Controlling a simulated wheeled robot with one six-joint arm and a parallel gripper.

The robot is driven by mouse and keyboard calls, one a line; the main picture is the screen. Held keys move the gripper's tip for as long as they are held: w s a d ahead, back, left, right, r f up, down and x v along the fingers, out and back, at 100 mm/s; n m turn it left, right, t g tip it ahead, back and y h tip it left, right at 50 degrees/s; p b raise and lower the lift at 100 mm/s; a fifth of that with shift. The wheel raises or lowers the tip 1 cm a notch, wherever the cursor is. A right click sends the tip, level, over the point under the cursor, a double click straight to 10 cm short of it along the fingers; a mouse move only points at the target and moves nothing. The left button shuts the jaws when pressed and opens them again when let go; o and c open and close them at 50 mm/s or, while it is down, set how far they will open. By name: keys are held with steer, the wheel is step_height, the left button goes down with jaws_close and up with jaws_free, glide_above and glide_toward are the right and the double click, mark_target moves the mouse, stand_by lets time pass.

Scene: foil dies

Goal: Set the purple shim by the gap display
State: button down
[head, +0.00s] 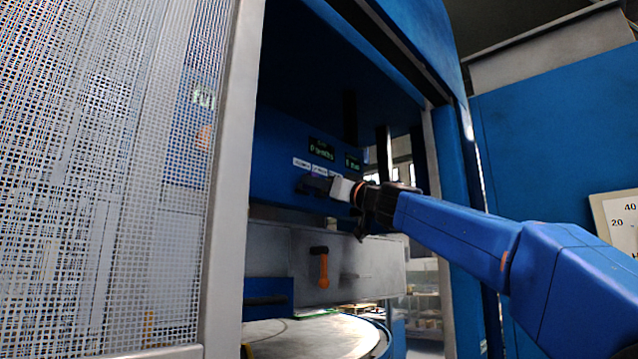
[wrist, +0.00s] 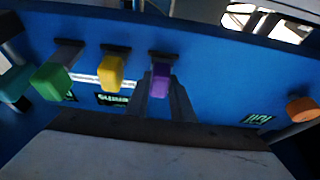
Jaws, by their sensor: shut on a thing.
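In the wrist view a purple shim handle (wrist: 160,82) projects from a dark slot on the blue panel, with the grey fingers of my gripper (wrist: 163,96) closed on it. In the head view my gripper (head: 316,186) is up against the panel, just below the displays, and hides most of the handle. A wide green-lit display (head: 321,150) and a smaller one (head: 353,162) are on the panel. They also show in the wrist view, the wide one (wrist: 112,98) and a small one (wrist: 257,119). Their text is too small to read surely.
A yellow handle (wrist: 111,72), a green handle (wrist: 50,82) and a teal one (wrist: 14,88) are beside the purple one; an orange knob (wrist: 302,109) is at the right. White labels (head: 318,170) sit under the displays. A mesh guard (head: 100,180) and frame posts bound the opening.

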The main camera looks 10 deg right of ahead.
steer(key=c, duration=1.5)
jaws_free()
steer(key=shift+w, duration=0.1)
steer(key=v, duration=1.7)
steer(key=shift+d+f, duration=0.1)
steer(key=s+a+f+m+g+h, duration=0.1)
steer(key=s+a+f+g+h, duration=0.15)
steer(key=f, duration=1.05)
steer(key=s+a+f+m+g+h, duration=0.1)
steer(key=s+a+f+m+g, duration=0.2)
steer(key=f, duration=0.9)
steer(key=s+a+f+g+h, duration=0.1)
steer(key=s+f+g+h, duration=0.2)
steer(key=f, duration=1)
steer(key=s+d+f+m+g+h, duration=0.1)
steer(key=s+d+f+h, duration=0.1)
steer(key=s+f, duration=0.4)
steer(key=s+d+f+m+g+h, duration=0.1)
steer(key=s+d+f, duration=0.4)
steer(key=f, duration=0.8)
steer(key=s+d+f+m+g+h, duration=0.1)
steer(key=s+d+f+g+h, duration=0.2)
steer(key=s+f, duration=0.4)
steer(key=shift+s+d+f+h, duration=0.15)
steer(key=shift+f+h, duration=0.05)
steer(key=shift+f, duration=0.6)
steer(key=shift+s+d+f+h, duration=0.15)
steer(key=shift+s+d+f, duration=0.05)
steer(key=shift+f, duration=0.55)
